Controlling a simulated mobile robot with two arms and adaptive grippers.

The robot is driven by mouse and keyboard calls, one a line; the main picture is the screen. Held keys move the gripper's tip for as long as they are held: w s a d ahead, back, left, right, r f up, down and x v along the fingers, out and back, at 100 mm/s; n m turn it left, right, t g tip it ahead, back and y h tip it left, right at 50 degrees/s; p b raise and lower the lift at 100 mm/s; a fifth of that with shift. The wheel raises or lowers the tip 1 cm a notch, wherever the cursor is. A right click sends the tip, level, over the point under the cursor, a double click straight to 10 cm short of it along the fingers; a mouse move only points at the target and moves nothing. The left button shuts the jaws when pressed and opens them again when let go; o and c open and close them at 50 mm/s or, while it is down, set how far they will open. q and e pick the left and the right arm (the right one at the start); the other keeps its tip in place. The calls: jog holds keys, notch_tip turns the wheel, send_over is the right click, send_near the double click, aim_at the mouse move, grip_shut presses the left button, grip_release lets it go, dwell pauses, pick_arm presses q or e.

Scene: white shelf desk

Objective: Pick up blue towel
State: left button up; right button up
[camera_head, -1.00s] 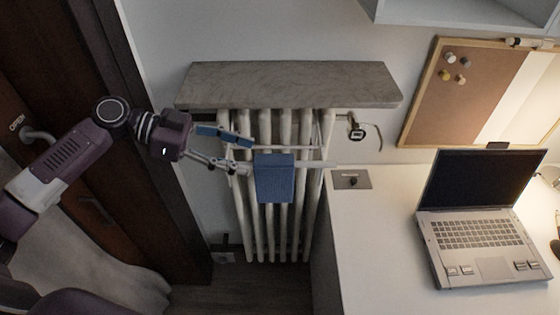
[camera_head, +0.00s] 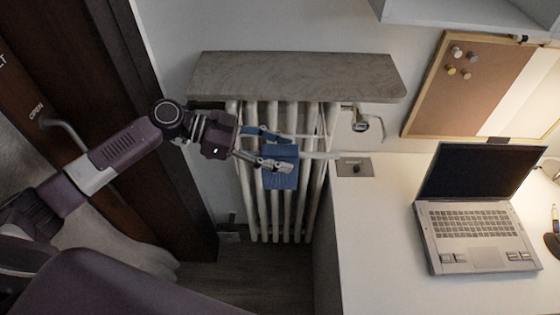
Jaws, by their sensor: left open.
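The blue towel (camera_head: 283,180) hangs over a white bar in front of the radiator, below the grey stone shelf. My left gripper (camera_head: 277,150) reaches in from the left at the height of the towel's upper part. Its jaws are open, with one finger above and one lower finger in front of the towel. The fingers hide part of the towel's top and left side. I cannot tell whether they touch the cloth. My right gripper is not in view.
The white radiator (camera_head: 247,205) stands behind the towel under the stone shelf (camera_head: 300,78). A white desk (camera_head: 375,240) with an open laptop (camera_head: 475,225) is to the right. A dark door (camera_head: 90,60) with a handle is on the left.

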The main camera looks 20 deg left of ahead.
pick_arm(q)
grip_shut()
dwell(0.3)
